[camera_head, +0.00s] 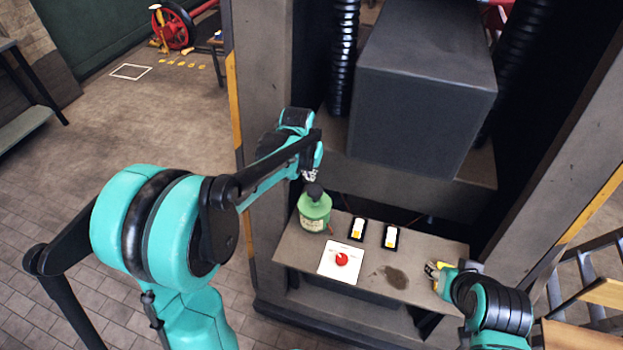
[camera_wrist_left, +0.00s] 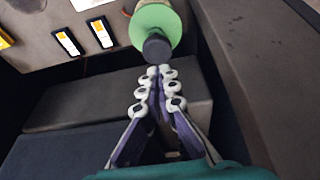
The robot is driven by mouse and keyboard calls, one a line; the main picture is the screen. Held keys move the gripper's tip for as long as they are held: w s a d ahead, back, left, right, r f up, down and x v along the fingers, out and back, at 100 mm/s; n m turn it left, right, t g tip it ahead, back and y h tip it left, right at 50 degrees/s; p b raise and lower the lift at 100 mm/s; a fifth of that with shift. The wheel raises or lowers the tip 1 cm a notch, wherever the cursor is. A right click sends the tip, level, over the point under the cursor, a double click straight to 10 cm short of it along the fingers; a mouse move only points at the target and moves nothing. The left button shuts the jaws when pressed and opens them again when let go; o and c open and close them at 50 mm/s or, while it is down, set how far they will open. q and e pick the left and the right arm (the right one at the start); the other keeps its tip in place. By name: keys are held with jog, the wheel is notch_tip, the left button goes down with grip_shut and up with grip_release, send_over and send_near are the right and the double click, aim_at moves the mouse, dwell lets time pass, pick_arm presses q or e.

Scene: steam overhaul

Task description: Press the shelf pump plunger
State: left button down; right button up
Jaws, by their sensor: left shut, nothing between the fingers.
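The green pump bottle (camera_head: 314,212) stands upright at the left end of the shelf (camera_head: 290,247), with a dark plunger (camera_head: 314,191) on top. In the left wrist view the bottle is a green disc (camera_wrist_left: 155,18) with the dark plunger (camera_wrist_left: 157,49) in front. My left gripper (camera_head: 310,176) is shut and empty, just above the plunger. Its fingertips (camera_wrist_left: 161,72) show right by the plunger in the wrist view; I cannot tell whether they touch. My right gripper (camera_head: 436,269) is at the shelf's right end, too small to tell open from shut.
A white plate with a red button (camera_head: 342,259) lies in front of the bottle. Two switches (camera_head: 357,228) (camera_head: 391,236) sit right of it. A dark stain marks the shelf. A large grey box (camera_head: 425,90) overhangs behind, and a pillar (camera_head: 262,90) stands at left.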

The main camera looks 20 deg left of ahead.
aim_at(316, 189)
pick_arm(q)
jog(key=v, duration=0.3)
jog(key=shift+w, duration=0.1)
dwell(1.4)
jog(key=r+p, duration=0.1)
jog(key=p, duration=0.1)
jog(key=d+r+p, duration=0.1)
jog(key=r, duration=0.1)
jog(key=shift+w+d+r+p, duration=0.1)
jog(key=shift+r+p, duration=0.15)
jog(key=shift+p, duration=0.1)
jog(key=shift+f, duration=0.1)
jog(key=x, duration=0.4)
jog(key=b+x, duration=0.1)
jog(key=x, duration=0.4)
jog(key=s+b+x, duration=0.1)
jog(key=x, duration=0.3)
jog(key=shift+a+f, duration=0.25)
jog(key=shift+f, duration=0.25)
